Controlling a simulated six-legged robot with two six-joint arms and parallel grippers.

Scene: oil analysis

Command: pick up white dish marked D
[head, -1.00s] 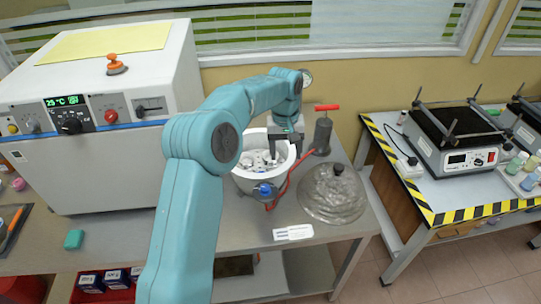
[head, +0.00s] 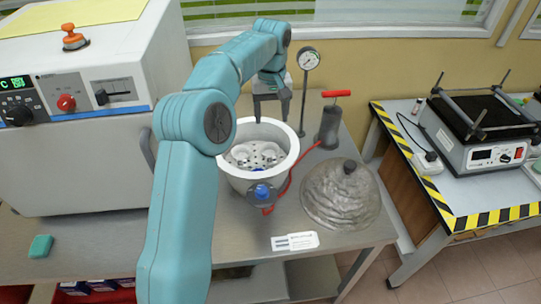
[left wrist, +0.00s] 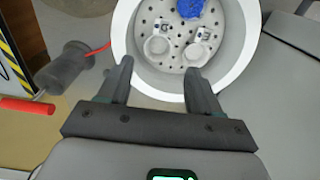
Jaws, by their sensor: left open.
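A round white-walled vessel (head: 222,172) stands on the grey bench with its top open. A perforated plate inside it holds small white dishes, one on the left (head: 241,154) and one on the right (head: 269,157). The left wrist view shows two of these dishes, a left one (left wrist: 158,46) and a right one (left wrist: 197,54), with small dark letters too blurred to read surely. A blue item (left wrist: 190,8) lies inside the vessel. My left gripper (head: 271,117) is open and empty, above the vessel's far rim. My right gripper is not seen.
A domed translucent lid (head: 340,198) sits right of the vessel. A red-handled pump (head: 330,125) and a gauge on a post (head: 308,62) stand behind. A blue-capped valve (head: 262,192) juts from the vessel's front. A large oven (head: 80,165) stands left.

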